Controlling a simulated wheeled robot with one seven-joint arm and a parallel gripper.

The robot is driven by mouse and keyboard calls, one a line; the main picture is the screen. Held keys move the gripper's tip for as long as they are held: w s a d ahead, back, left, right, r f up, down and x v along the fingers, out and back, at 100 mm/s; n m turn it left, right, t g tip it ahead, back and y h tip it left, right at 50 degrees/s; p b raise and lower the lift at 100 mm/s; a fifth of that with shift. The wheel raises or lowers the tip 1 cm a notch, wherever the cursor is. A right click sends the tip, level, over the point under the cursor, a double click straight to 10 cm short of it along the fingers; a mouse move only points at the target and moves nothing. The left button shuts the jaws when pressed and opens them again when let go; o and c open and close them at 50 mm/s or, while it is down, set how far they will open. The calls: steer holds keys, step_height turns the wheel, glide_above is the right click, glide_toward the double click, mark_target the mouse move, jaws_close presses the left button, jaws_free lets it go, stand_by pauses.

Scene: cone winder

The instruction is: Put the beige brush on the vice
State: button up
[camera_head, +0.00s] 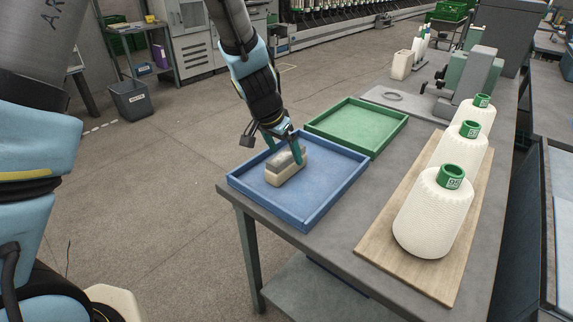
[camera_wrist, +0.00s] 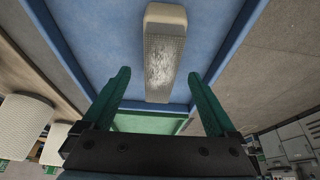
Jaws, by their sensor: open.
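The beige brush (camera_head: 287,172) lies in the blue tray (camera_head: 305,221), with a grey face upward. In the wrist view the brush (camera_wrist: 163,50) is a long beige block with a grey, worn upper face. My gripper (camera_head: 283,149) is above the far end of the brush. In the wrist view my gripper (camera_wrist: 159,74) has its two green fingers apart, one on either side of the brush's near end, with gaps visible. What looks like the vice (camera_head: 470,75), a green and grey metal body, stands at the table's far right, partly hidden by a cone.
An empty green tray (camera_head: 362,123) sits just beyond the blue tray. White yarn cones (camera_head: 432,215) with green tops stand on a wooden board (camera_head: 400,243) at the right. A small beige container (camera_head: 401,65) stands at the back. Grey tabletop between trays and board is bare.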

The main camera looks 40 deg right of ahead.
steer(key=shift+c, duration=0.3)
jaws_close()
stand_by(0.4)
